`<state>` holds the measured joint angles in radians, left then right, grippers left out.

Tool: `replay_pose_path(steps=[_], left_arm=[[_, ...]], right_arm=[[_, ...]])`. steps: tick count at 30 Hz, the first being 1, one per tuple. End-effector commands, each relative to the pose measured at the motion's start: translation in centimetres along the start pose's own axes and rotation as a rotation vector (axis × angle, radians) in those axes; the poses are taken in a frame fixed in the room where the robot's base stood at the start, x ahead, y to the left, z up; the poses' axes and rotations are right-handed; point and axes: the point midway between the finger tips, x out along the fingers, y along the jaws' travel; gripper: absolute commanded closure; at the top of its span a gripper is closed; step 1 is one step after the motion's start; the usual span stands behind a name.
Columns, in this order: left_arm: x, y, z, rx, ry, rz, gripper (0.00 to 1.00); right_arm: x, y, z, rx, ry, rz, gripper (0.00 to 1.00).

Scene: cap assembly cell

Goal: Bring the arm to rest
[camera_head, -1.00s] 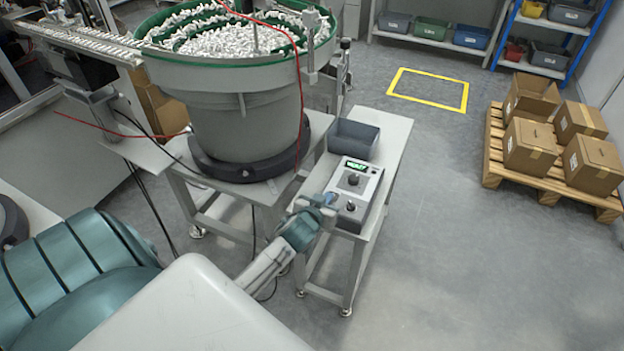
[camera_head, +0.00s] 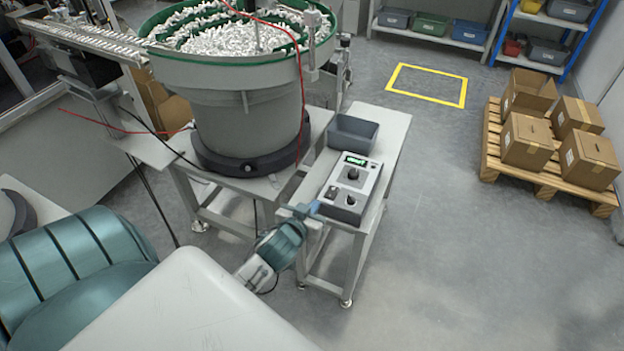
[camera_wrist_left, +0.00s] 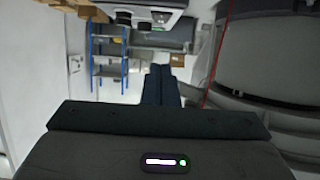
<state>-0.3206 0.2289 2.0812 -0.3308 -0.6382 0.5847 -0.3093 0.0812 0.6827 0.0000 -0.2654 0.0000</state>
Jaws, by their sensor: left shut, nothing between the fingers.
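My left arm reaches up from the bottom of the head view, and its gripper (camera_head: 314,208) is beside the near left edge of the control box (camera_head: 350,190). The gripper is shut and empty. In the left wrist view the two dark fingers of the gripper (camera_wrist_left: 160,80) lie together, pointing away from the wrist. The control box (camera_wrist_left: 135,14) shows along the top of that view, apart from the fingers. It is grey and white, with dark knobs and a lit green display. My right gripper is not in view.
The box stands on a narrow grey table (camera_head: 392,140) with a dark grey bin (camera_head: 352,140) behind it. A large feeder bowl (camera_head: 245,100) full of small white parts stands to the left. A pallet (camera_head: 548,180) with cartons is at the right. The floor between is clear.

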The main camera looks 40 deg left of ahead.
Motion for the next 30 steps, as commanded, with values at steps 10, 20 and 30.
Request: replay_pose_path(steps=[10, 20, 30], left_arm=[[-0.4, 0.0, 0.0, 0.0, 0.0, 0.0, 1.0], [-0.3, 0.0, 0.3, 0.001, -0.005, -0.001, 1.0], [3.4, -1.8, 17.6, 0.095, -0.291, -0.003, 1.0]], right_arm=[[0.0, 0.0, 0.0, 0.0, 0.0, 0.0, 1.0], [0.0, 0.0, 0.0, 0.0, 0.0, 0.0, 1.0], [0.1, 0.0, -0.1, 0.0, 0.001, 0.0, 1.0]])
